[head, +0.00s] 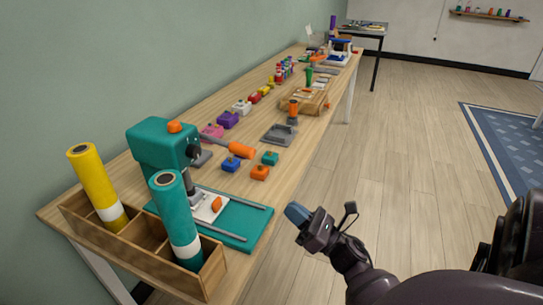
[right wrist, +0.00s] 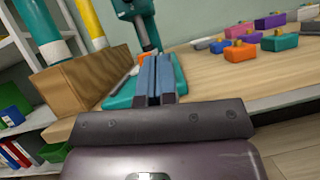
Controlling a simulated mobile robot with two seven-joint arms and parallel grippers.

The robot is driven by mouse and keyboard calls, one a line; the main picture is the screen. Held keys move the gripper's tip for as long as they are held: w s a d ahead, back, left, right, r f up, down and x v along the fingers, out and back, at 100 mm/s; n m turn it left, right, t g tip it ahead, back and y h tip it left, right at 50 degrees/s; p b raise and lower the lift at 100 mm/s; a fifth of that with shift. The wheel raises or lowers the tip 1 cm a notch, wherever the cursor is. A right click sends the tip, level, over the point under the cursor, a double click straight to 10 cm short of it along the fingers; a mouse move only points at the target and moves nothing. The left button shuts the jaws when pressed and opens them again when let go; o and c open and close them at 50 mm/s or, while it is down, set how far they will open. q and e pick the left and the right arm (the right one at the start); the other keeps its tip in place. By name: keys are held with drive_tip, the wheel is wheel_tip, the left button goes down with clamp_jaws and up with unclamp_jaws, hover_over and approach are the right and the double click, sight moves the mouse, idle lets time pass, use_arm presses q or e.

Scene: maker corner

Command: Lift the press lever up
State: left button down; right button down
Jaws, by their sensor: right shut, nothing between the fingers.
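The teal press (head: 160,146) stands near the left end of the workbench, with its teal base plate (head: 250,222) toward the bench's front edge. Its lever appears to be the dark rod with an orange grip (head: 241,150), reaching out to the right from the press head. My right gripper (head: 297,213) is shut and empty, just off the bench's front edge, right of the base plate and apart from the lever. In the right wrist view, its blue fingers (right wrist: 155,80) are together in front of the press (right wrist: 137,14). My left gripper is out of view.
A wooden box (head: 214,273) with a yellow roll (head: 88,175) and a teal roll (head: 172,210) stands in front of the press. Small blue (head: 231,164) and orange (head: 260,173) blocks lie near the lever grip. The floor right of the bench is clear.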

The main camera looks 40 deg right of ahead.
drive_tip(key=x, duration=0.9)
drive_tip(key=shift+w+r+p, duration=0.2)
drive_tip(key=shift+r+p, duration=0.1)
drive_tip(key=shift+p, duration=0.05)
drive_tip(key=shift+w+r+p, duration=0.15)
drive_tip(key=shift+w+r, duration=0.1)
drive_tip(key=shift+r, duration=0.35)
drive_tip(key=shift+w+r+p, duration=0.1)
drive_tip(key=shift+w+r, duration=0.1)
drive_tip(key=shift+r, duration=0.45)
drive_tip(key=shift+w+r+p, duration=0.15)
drive_tip(key=shift+w+r, duration=0.1)
drive_tip(key=shift+r, duration=0.35)
